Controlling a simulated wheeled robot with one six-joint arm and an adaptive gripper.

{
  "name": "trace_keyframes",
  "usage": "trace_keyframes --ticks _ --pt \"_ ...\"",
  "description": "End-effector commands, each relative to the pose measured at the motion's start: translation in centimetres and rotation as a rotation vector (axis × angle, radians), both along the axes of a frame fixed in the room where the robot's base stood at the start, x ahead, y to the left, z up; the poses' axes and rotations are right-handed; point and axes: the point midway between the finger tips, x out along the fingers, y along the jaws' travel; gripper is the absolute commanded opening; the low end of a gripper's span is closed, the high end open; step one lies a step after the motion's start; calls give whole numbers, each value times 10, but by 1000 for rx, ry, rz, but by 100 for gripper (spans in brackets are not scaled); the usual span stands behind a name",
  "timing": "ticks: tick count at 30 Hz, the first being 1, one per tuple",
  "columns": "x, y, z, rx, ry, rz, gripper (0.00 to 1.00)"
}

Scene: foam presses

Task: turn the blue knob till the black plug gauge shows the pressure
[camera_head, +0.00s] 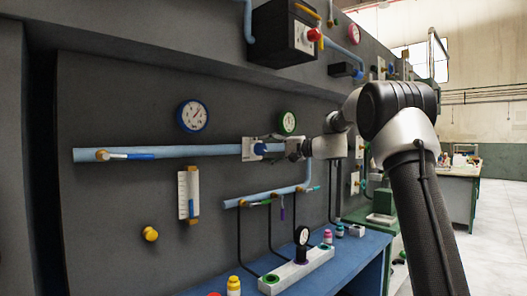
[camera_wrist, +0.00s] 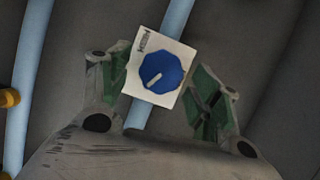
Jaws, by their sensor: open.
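The blue knob (camera_wrist: 158,74) sits on a white square plate (camera_wrist: 146,42) in the wrist view, with a pale pointer line slanting across it. In the head view the knob (camera_head: 261,149) is on the light blue pipe. My gripper (camera_wrist: 160,80) is open, one green-padded finger on either side of the plate; no grip on the knob shows. In the head view my gripper (camera_head: 293,150) is just right of the knob. The black-rimmed gauge (camera_head: 302,236) stands upright on a white block on the blue bench; its reading is too small to tell.
A blue-rimmed gauge (camera_head: 192,116) and a green-rimmed gauge (camera_head: 287,123) are on the dark wall. A yellow knob (camera_head: 150,233) is lower left. Small bottles, such as the yellow one (camera_head: 233,286), stand on the blue bench (camera_head: 345,258). A black box (camera_head: 283,35) juts out above.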

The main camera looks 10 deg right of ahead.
Motion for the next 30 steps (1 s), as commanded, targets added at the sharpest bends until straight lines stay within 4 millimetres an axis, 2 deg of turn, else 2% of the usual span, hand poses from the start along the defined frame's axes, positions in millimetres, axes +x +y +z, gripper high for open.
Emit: trace_keyframes --ticks 9,13,18,30 --pt "-42 -57 3 -1 0 -4 63" --pt "-55 -73 3 0 1 -3 63" --pt "-63 -82 4 1 1 -2 63" --pt "-63 -83 4 1 1 -1 63"
